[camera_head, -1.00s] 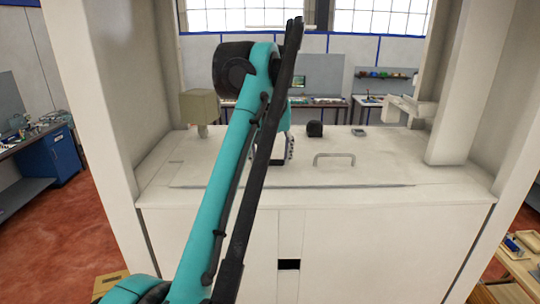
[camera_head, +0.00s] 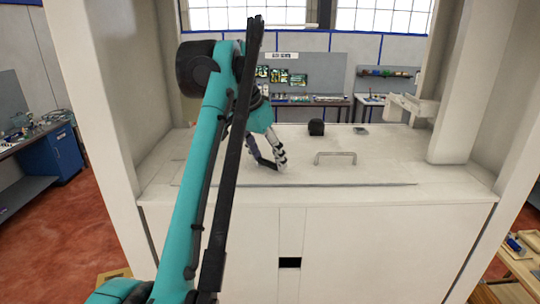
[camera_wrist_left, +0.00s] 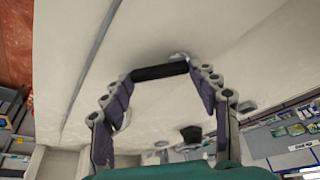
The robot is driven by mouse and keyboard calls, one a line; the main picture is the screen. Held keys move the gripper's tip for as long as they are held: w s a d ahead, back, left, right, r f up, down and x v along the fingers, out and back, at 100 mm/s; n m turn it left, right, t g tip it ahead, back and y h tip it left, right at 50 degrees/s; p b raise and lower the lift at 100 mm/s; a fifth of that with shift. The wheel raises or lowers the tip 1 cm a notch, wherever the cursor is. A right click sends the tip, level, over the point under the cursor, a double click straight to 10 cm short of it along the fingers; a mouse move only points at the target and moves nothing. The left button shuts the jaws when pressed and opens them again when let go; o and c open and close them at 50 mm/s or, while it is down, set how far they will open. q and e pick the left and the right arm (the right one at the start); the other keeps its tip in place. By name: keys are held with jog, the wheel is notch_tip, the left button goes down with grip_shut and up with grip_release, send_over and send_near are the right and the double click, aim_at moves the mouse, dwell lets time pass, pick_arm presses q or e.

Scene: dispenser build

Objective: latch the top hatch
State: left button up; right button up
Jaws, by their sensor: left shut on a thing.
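The top hatch (camera_head: 385,172) is a pale flat panel lying level on top of the white cabinet, with a dark seam along its front. A metal loop handle (camera_head: 335,157) stands on it, right of my left gripper. My left gripper (camera_head: 272,167) points down at the panel, left of that handle. In the left wrist view, its fingers are shut on a dark bar (camera_wrist_left: 160,71) spanning between the fingertips. A small pale rounded part (camera_wrist_left: 180,57) shows just beyond the bar. Whether the bar is part of a latch I cannot tell. My right gripper is not in view.
A small black box (camera_head: 316,127) and a small grey item (camera_head: 360,131) sit toward the back of the cabinet top. White uprights (camera_head: 480,90) flank the cabinet at both sides. The panel around the handle is clear. My left arm covers the left part of the top.

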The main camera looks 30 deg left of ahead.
pick_arm(q)
jog(key=m, duration=0.2)
jog(key=m+h, duration=0.1)
jog(key=s+a+m+g, duration=0.1)
jog(key=m, duration=0.1)
jog(key=shift+m+h, duration=0.3)
jog(key=shift+h, duration=0.1)
jog(key=shift+s+a+r+m+g+h, duration=0.1)
jog(key=shift+a+m+g+h, duration=0.15)
jog(key=shift+m, duration=0.8)
jog(key=shift+s+a+m+g+h, duration=0.1)
jog(key=shift+m+g+h, duration=0.25)
jog(key=shift+m, duration=0.7)
jog(key=o, duration=1)
jog(key=shift+o, duration=0.8)
jog(key=shift+s+a, duration=0.2)
jog(key=shift+a, duration=0.1)
jog(key=shift+d, duration=0.25)
